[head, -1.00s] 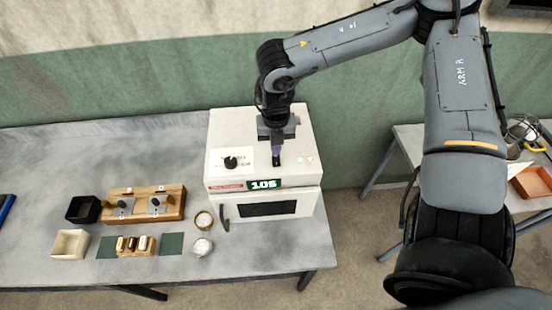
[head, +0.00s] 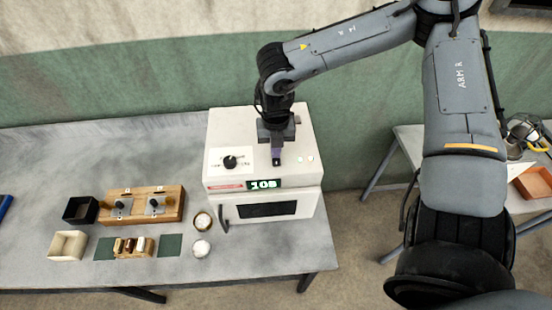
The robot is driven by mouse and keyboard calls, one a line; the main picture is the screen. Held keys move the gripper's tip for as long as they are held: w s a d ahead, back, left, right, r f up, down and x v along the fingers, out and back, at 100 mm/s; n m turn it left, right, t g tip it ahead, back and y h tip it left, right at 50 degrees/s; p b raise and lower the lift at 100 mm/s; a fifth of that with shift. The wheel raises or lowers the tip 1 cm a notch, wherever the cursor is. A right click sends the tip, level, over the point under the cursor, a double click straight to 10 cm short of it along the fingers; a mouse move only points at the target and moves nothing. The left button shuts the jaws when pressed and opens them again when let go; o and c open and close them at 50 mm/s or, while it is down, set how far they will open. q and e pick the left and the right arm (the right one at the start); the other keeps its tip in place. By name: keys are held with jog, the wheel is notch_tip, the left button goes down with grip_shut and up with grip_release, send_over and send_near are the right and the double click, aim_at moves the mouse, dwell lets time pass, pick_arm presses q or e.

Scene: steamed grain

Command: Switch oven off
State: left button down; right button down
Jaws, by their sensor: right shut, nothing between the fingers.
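The white oven (head: 292,206) stands at the right end of the grey table in the head view. Its lit green display (head: 264,184) reads what looks like 105, and its front door with a dark window is closed. A black knob (head: 230,162) sits on the top panel at the left. Small round pale buttons (head: 309,157) sit on the top at the right. My right gripper (head: 276,161) points down over the oven top, between the knob and the buttons, shut and empty. I cannot tell whether its tips touch the panel. My left gripper is not in view.
Left of the oven are a wooden rack (head: 170,205), a black box (head: 80,210), a cream box (head: 67,246), a small wooden block with vials (head: 133,246) and two round dishes (head: 202,221). A second table at the right holds an orange tray (head: 535,182).

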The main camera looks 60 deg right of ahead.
jog(key=shift+r+p, duration=0.8)
jog(key=shift+r, duration=0.25)
jog(key=shift+r+p, duration=1.45)
jog(key=shift+r, duration=0.95)
